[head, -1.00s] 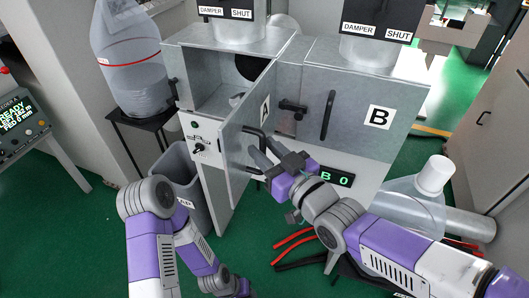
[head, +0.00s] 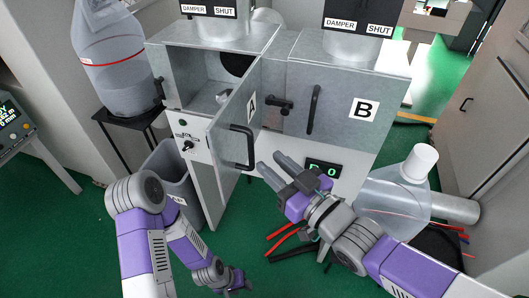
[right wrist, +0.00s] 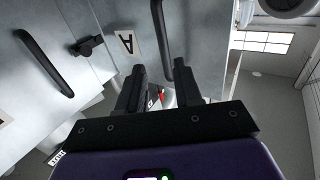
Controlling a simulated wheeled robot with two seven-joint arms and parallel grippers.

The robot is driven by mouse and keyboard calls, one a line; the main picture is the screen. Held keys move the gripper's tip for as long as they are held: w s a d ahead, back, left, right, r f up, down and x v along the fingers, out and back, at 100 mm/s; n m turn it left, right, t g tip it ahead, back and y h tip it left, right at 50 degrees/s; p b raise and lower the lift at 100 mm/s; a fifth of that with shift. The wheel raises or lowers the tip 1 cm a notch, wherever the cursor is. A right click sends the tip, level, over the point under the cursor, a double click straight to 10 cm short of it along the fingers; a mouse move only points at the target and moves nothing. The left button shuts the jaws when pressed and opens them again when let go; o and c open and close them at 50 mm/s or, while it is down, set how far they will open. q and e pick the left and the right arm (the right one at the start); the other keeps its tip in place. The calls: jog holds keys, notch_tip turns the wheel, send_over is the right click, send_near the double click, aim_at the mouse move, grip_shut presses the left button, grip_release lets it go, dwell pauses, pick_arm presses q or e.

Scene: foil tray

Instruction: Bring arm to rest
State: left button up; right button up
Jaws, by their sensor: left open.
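My right gripper (head: 271,162) is open and empty in front of the cabinet, just below and right of the black handle (head: 236,147) of door A (head: 236,114). It is apart from the handle. In the right wrist view the two dark fingers of my right gripper (right wrist: 159,68) stand apart with nothing held between them, and the handle (right wrist: 161,30) shows beyond. Door A stands open, with its compartment (head: 205,78) showing behind it. My left gripper (head: 232,286) hangs low over the green floor, open, near the bottom edge of the head view.
Door B (head: 345,95) is shut. A grey bin (head: 172,165) stands beside my left arm. A clear vessel with a white cap (head: 420,162) lies at the right, above red and black cables (head: 290,240). A control panel (head: 15,130) stands at the far left.

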jog(key=shift+s+d, duration=0.25)
jog(key=shift+s, duration=0.05)
jog(key=shift+w+f, duration=0.1)
jog(key=w+d+f+m+g+h+p, duration=0.2)
jog(key=w+d+f+m+g+h, duration=0.15)
jog(key=f, duration=0.95)
jog(key=w+d+f+m+g+h+p, duration=0.2)
jog(key=f+m+h, duration=0.15)
jog(key=f, duration=0.85)
jog(key=s+d+f+m+g+p, duration=0.1)
jog(key=s+d+f+m+g, duration=0.1)
jog(key=s+f, duration=0.5)
jog(key=s+d+f+m+g+h+p, duration=0.1)
jog(key=s+f+m+g+p, duration=0.1)
jog(key=s+f+g, duration=0.3)
jog(key=s+f, duration=0.3)
jog(key=f, duration=0.4)
jog(key=shift+d, duration=0.35)
